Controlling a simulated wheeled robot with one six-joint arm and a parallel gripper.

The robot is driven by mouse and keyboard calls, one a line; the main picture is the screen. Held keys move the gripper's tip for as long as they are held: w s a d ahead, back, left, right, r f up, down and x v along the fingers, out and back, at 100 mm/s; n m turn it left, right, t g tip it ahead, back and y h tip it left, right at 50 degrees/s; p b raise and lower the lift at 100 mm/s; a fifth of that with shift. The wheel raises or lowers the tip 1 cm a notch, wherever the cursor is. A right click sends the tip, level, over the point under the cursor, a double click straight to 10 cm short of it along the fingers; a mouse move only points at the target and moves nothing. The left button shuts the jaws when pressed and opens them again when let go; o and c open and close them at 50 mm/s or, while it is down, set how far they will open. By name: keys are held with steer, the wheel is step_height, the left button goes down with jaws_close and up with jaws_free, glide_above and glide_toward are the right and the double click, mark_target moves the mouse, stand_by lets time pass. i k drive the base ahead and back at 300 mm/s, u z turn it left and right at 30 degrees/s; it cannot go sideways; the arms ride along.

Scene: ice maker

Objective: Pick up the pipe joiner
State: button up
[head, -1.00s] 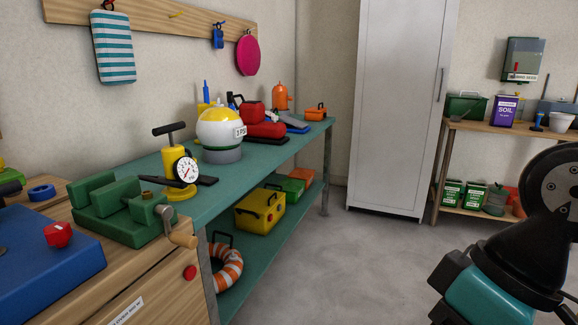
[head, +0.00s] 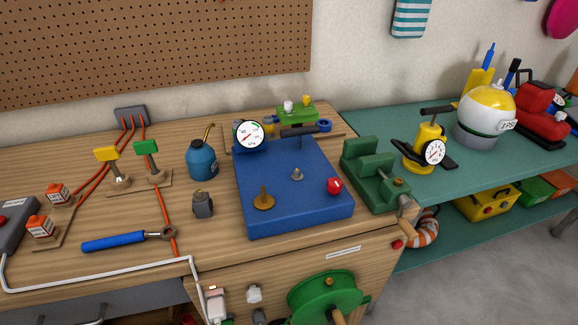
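No part is clearly marked as the pipe joiner, and I cannot tell which small piece it is. A small grey fitting (head: 203,204) stands on the wooden bench, left of the blue flat machine (head: 295,195). A blue ring (head: 323,125) lies behind that machine. A green block (head: 298,114) with small white and yellow fittings on top is at the back of the bench. My gripper is not in view.
A teal bench (head: 375,125) with a yellow gauge pump (head: 428,148) adjoins at right. Grey floor shows at lower right.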

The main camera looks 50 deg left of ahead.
mark_target(204, 208)
steer(key=u, duration=3.6)
steer(key=i, duration=0.85)
steer(key=z, duration=1.95)
